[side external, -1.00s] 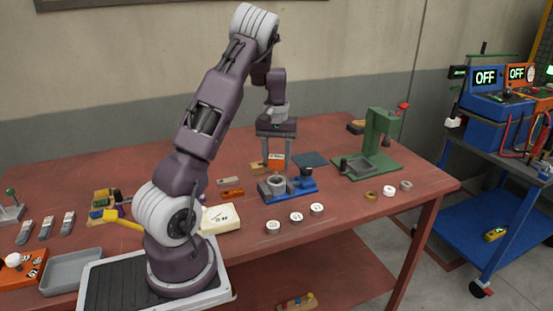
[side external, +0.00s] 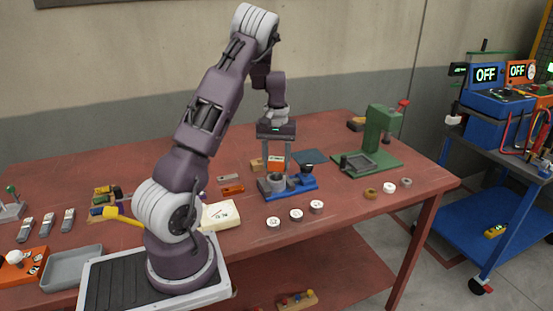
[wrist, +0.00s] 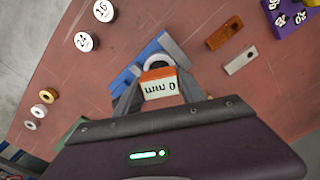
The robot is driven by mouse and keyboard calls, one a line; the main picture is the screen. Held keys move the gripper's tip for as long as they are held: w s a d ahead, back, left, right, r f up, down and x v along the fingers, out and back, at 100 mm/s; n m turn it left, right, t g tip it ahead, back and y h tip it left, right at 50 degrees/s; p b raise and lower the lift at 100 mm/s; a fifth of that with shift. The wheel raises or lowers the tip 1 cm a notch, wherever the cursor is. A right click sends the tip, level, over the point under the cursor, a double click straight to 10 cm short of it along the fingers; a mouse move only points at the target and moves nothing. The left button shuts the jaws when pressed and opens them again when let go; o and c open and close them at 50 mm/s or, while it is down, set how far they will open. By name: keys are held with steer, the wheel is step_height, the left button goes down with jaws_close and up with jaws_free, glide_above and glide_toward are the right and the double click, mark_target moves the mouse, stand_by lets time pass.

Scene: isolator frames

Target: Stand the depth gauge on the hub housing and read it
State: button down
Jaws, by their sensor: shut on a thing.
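My gripper (side external: 276,164) is shut on the depth gauge (side external: 276,160), a small orange block, and holds it upright. In the wrist view the gauge (wrist: 158,84) shows a white display that appears to read 0 mm, upside down. The hub housing (side external: 277,181), a grey ring, sits in a blue fixture (side external: 302,184) right under the gauge. In the wrist view the gauge hides part of the housing (wrist: 158,61). I cannot tell whether the gauge's foot touches the rim.
Several white numbered discs (side external: 296,215) lie in front of the fixture. An orange block (side external: 232,189) and a grey block (side external: 228,178) lie left. A green press (side external: 380,145) stands right, with rings (side external: 389,188) before it. A cream notepad (side external: 220,214) lies near my base.

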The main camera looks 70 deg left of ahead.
mark_target(276, 159)
steer(key=shift+f, duration=0.8)
steer(key=c, duration=0.6)
jaws_free()
step_height(276, 159, up, 7)
